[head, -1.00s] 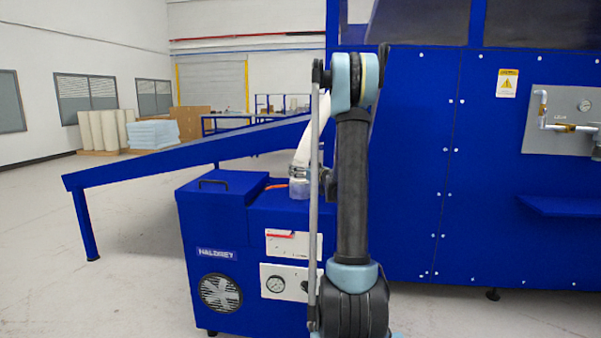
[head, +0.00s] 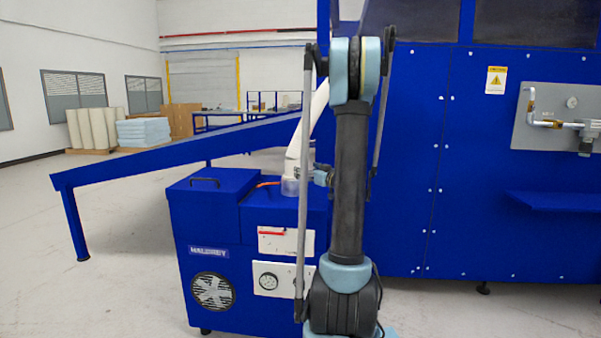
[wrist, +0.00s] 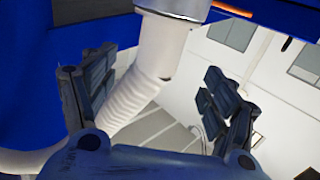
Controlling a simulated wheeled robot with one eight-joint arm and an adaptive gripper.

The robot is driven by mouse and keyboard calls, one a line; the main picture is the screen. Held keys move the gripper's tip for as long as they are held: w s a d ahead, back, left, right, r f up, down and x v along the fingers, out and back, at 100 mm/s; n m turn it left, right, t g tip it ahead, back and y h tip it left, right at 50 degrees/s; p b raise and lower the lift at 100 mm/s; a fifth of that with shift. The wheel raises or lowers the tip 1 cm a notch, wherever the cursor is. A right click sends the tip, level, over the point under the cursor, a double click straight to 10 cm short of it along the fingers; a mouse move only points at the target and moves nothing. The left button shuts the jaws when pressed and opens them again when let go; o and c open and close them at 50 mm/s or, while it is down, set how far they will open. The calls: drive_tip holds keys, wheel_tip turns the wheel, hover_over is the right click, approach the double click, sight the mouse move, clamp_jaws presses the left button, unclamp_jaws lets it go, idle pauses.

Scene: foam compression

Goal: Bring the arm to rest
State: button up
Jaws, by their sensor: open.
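My arm (head: 350,190) stands upright in the middle of the head view, its upper joint (head: 352,70) near the top edge. My gripper (wrist: 158,92) shows in the wrist view with its two dark padded fingers spread wide apart. It is open and no object is gripped. A white ribbed hose (wrist: 135,98) with a smooth collar (wrist: 165,45) shows behind and between the fingers; I cannot tell whether they touch it. In the head view my gripper is mostly hidden by my arm.
A large blue machine (head: 410,160) fills the right. A sloped blue beam (head: 180,150) runs left. Open floor (head: 110,290) lies at left; foam blocks (head: 145,132) stand far back.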

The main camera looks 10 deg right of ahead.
drive_tip(key=s+a+f+g, duration=0.35)
drive_tip(key=s+a, duration=0.25)
drive_tip(key=s, duration=0.5)
drive_tip(key=s+a+f+g, duration=0.2)
drive_tip(key=s+a+g, duration=0.4)
drive_tip(key=s, duration=0.4)
drive_tip(key=s+d+f+m+g+h, duration=0.1)
drive_tip(key=s+d+f+h, duration=0.1)
drive_tip(key=s, duration=0.6)
drive_tip(key=s+d+f+m+g+h, duration=0.2)
drive_tip(key=s+f, duration=0.3)
drive_tip(key=s, duration=0.4)
drive_tip(key=s+d+f+m+g+h, duration=0.1)
drive_tip(key=s+d+f+m+h, duration=0.1)
drive_tip(key=s, duration=0.7)
wheel_tip(320, 180, down, 2)
drive_tip(key=shift+d+f+h, duration=0.2)
drive_tip(key=shift+d+h, duration=0.3)
drive_tip(key=shift+h, duration=0.6)
